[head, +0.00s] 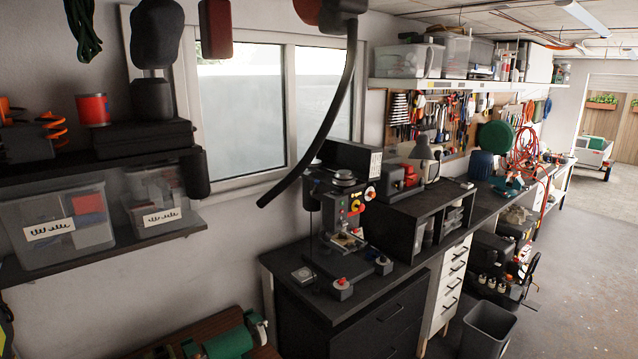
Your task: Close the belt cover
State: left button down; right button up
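A small bench machine (340,215) with a black body stands on the dark workbench in the middle of the head view. Its front panel carries red and yellow knobs. A round silver pulley-like part (344,178) shows uncovered on its top. A dark panel (350,157) stands raised behind that part; it looks like the belt cover, standing open, though its hinge cannot be made out. Neither of my grippers shows in this view.
A black hose (325,115) hangs down to the left of the machine. A desk lamp (423,155) and black shelf unit (420,220) stand to the right. A grey bin (487,330) stands on the floor.

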aim_at(364, 161)
jog(key=z, duration=0.25)
jog(key=k, duration=0.3)
jog(key=z, duration=1)
jog(key=k, duration=1.05)
jog(key=z, duration=0.7)
jog(key=i, duration=3.55)
jog(key=u, duration=0.6)
jog(key=i, duration=1.7)
jog(key=u, duration=1.25)
jog(key=i, duration=0.95)
jog(key=u, duration=1.6)
jog(key=i, duration=0.7)
jog(key=u, duration=0.3)
jog(key=k, duration=0.15)
jog(key=u, duration=0.1)
